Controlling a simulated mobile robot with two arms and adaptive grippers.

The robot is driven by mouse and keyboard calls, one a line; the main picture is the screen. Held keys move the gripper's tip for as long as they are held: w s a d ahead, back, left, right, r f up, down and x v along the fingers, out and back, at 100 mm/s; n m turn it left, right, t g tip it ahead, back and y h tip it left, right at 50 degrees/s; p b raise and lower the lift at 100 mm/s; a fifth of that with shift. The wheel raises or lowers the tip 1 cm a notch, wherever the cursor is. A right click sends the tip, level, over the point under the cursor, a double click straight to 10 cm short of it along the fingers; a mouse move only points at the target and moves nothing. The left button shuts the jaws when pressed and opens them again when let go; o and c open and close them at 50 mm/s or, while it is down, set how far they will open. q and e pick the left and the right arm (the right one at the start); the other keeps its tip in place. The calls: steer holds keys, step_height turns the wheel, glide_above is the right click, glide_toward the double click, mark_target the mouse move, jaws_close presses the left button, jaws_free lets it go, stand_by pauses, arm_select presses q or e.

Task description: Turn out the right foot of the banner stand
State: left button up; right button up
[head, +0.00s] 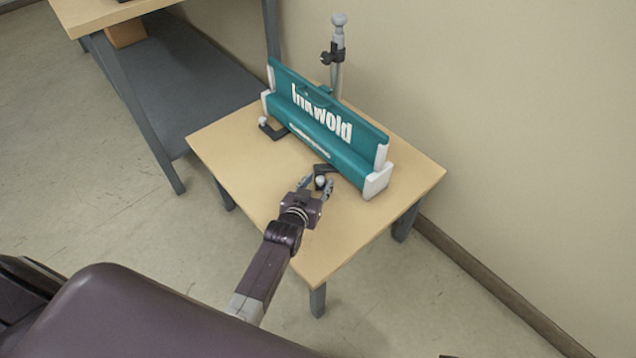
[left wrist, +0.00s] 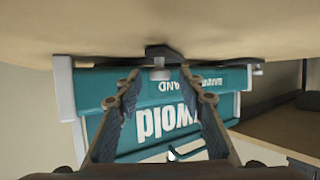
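The banner stand (head: 325,125) is a teal case with white end caps, lying long-ways on a small wooden table. Its left foot (head: 274,132) is black with a pale knob and sticks out from the front. The right foot (head: 325,169), also black with a pale knob (head: 320,182), shows at the lower front near the right end; its exact angle is hard to tell. My left gripper (head: 317,184) is open, its fingers on either side of that knob. In the upside-down left wrist view the knob (left wrist: 160,73) lies between the fingertips with gaps visible. My right gripper is out of view.
The small table (head: 225,150) has bare room in front of the stand. A grey pole with a black clamp (head: 334,57) rises behind the stand, near the wall. A larger workbench (head: 90,15) with a grey lower shelf stands at the left.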

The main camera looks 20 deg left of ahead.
arm_select(q)
steer(key=shift+s, duration=0.25)
steer(key=v, duration=1.1)
steer(key=shift+s+r, duration=0.25)
